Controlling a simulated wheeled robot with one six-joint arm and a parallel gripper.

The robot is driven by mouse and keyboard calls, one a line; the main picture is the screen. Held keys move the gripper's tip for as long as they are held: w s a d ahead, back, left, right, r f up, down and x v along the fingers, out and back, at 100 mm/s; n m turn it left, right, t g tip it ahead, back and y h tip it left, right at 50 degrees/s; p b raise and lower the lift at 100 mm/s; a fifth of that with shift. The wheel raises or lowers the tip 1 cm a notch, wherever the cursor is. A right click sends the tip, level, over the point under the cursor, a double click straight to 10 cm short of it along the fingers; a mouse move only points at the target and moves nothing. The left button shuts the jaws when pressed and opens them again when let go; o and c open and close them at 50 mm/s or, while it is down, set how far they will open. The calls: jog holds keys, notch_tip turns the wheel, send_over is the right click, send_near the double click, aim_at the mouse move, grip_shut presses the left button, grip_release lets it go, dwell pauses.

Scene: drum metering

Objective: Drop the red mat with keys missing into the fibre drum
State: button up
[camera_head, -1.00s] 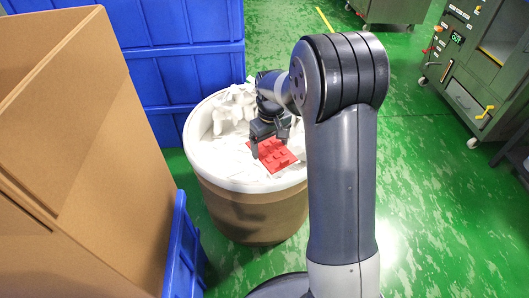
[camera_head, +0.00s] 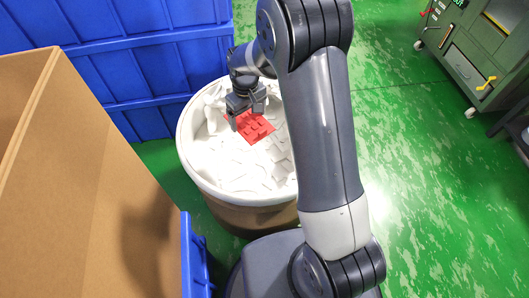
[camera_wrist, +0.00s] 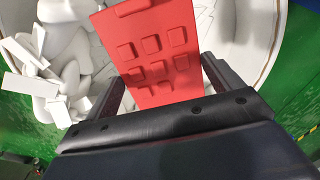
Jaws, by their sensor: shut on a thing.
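The red mat (camera_head: 256,128) is a flat panel with raised square keys, and the wrist view shows gaps in its key rows (camera_wrist: 158,20). My gripper (camera_head: 246,112) is shut on the mat and holds it over the mouth of the fibre drum. In the wrist view, the mat stands out between the two fingers of the gripper (camera_wrist: 165,88). The fibre drum (camera_head: 255,217) is brown with a white rim and is filled with white pieces. The height of the mat above those pieces is hard to tell. My arm hides part of the drum's right side.
A large open cardboard box (camera_head: 75,190) stands at the left, beside a blue bin edge (camera_head: 196,255). Blue crates (camera_head: 150,60) are stacked behind the drum. A grey-green machine (camera_head: 480,60) on castors stands at the back right. Green floor (camera_head: 430,200) is clear at the right.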

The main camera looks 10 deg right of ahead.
notch_tip(320, 180, down, 5)
jog(key=b, duration=0.3)
jog(key=o, duration=0.9)
jog(key=shift+c, duration=0.2)
notch_tip(320, 180, up, 11)
jog(key=shift+f+p, duration=0.1)
jog(key=shift+p, duration=0.95)
